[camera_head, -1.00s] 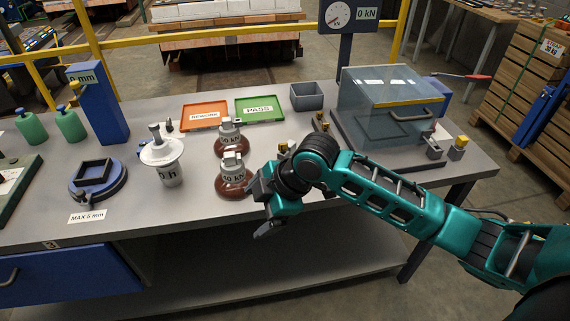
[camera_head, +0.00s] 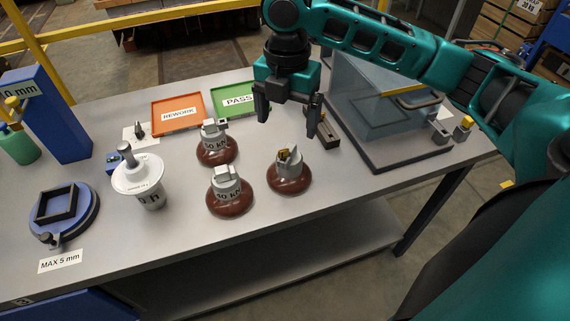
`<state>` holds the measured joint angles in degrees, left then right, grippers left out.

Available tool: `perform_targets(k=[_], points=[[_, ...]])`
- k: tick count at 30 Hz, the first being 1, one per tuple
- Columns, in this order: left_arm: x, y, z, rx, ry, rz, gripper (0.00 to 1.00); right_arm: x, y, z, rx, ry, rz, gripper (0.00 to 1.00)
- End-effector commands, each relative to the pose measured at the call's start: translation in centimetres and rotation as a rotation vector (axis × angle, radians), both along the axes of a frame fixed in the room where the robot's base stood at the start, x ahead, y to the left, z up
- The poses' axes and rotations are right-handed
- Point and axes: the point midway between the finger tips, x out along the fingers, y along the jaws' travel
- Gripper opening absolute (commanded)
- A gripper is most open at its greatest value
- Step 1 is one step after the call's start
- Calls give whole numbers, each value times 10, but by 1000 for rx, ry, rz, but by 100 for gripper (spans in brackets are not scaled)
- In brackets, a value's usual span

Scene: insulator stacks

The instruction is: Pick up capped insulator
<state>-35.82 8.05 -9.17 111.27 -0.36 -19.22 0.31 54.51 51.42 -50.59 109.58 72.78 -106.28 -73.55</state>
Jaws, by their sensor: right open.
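Three brown disc insulators with grey metal caps stand upright on the grey table: a back one (camera_head: 215,152), a front one (camera_head: 230,204) and a right one (camera_head: 289,181). The two left caps carry kN lettering. The right one has a brass-coloured piece in its cap. My right gripper (camera_head: 288,118) is open and empty, fingers pointing down. In the picture it is just above the right insulator, apart from it; its exact height is unclear. My left gripper is out of view.
A white lidded container (camera_head: 139,178) and a blue round fixture (camera_head: 65,217) stand left. Orange REWORK (camera_head: 178,114) and green PASS (camera_head: 236,98) trays lie behind. A clear-walled box (camera_head: 372,105) stands right, beside a small dark block (camera_head: 328,134).

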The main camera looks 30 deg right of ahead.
Motion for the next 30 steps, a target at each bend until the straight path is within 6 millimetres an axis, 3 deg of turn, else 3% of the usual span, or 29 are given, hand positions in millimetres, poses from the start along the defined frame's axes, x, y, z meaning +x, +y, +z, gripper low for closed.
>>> perform_targets(k=[3,13,21,30], points=[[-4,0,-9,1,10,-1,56,0,-1,-26,-1,3,-1,91],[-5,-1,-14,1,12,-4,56,1,-3,-57,0,0,-3,91],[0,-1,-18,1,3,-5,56,3,-8,-95,0,0,-2,91],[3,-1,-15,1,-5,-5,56,3,-8,-100,1,-3,-1,91]])
